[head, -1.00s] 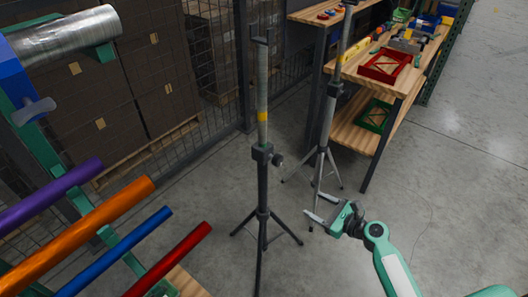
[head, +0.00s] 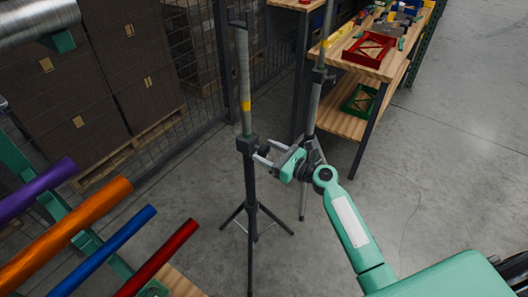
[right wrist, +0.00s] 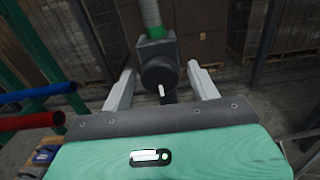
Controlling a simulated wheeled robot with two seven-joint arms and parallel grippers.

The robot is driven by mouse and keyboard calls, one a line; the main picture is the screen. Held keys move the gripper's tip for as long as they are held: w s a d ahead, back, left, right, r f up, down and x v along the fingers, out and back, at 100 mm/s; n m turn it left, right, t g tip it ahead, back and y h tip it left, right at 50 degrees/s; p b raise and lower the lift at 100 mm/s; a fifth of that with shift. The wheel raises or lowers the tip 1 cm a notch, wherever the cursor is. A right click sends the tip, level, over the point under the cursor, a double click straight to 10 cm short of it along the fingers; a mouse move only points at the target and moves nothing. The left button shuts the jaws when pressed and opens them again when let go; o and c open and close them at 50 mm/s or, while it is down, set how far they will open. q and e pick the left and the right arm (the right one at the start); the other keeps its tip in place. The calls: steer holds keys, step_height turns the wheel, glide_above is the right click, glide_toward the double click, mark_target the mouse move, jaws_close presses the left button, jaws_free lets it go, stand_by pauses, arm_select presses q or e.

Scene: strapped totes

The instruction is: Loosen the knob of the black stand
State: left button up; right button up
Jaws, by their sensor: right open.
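The black stand (head: 251,183) stands upright on its tripod legs in the middle of the head view, with a grey upper pole and a yellow band. Its knob is mostly hidden behind my right gripper (head: 266,152) in the head view. In the right wrist view the round black knob (right wrist: 159,73) with a pale mark faces the camera. My right gripper (right wrist: 161,88) is open, with one finger on each side of the knob; whether the fingers touch it I cannot tell. My left gripper is not in view.
A second stand (head: 312,107) stands close behind my right gripper. A wooden workbench (head: 345,55) with a red tray (head: 370,49) is at the back right. Purple, orange, blue and red tubes (head: 75,228) stick out at the lower left. Floor at right is clear.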

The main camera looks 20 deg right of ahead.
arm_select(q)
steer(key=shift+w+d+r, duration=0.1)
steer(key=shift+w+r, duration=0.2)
arm_select(e)
steer(key=shift+x, duration=0.8)
steer(key=shift+c, duration=0.4)
steer(key=c, duration=0.9)
steer(key=shift+f, duration=0.1)
